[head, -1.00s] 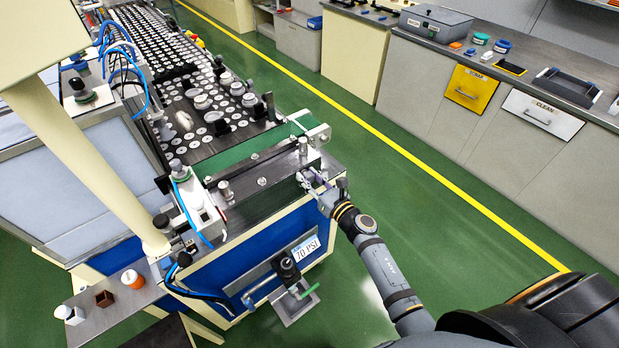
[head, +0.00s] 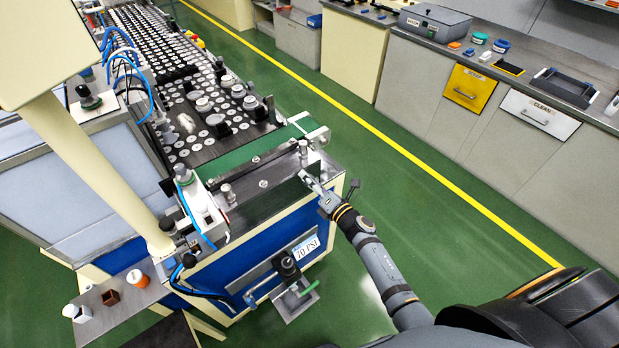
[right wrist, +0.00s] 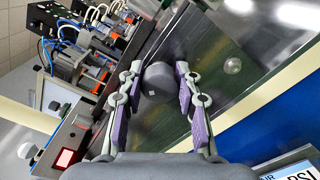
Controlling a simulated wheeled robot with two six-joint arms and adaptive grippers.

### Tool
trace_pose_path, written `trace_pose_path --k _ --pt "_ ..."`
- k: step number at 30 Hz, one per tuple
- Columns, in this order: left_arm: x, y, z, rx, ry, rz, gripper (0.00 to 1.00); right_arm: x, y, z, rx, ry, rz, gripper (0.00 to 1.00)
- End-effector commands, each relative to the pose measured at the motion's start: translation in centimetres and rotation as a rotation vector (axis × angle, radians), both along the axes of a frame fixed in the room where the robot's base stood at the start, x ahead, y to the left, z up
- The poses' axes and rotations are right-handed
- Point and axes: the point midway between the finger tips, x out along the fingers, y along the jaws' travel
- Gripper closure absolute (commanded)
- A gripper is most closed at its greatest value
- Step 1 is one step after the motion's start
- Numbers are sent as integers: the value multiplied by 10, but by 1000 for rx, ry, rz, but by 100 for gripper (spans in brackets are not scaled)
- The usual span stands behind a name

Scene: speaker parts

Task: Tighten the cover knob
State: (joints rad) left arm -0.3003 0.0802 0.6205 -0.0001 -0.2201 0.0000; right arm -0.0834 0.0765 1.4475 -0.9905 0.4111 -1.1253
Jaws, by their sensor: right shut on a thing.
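The cover knob (right wrist: 157,80), a dark grey round knob with a small light mark on its top, sits by the metal plate in the right wrist view. My right gripper (right wrist: 160,75) has its two purple-padded fingers on either side of it, closed on it. In the head view my right gripper (head: 307,178) is at the right end of the machine's front metal plate (head: 258,205). There the knob is largely hidden by the fingers. My left gripper is not in view.
Silver posts (head: 303,148) stand on the plate near my gripper, with a green belt (head: 248,150) behind. A side shelf (head: 112,312) holds small containers. Green floor to the right is clear.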

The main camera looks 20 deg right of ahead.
Motion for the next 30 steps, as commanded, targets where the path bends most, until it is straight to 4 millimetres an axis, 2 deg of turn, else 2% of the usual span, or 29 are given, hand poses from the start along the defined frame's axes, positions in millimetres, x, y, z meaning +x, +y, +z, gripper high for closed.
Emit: trace_pose_path --k 18,30 --pt "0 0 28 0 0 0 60 0 -1 -1 525 194 -2 98" --pt "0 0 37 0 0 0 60 -1 -1 -3 725 267 -2 98"
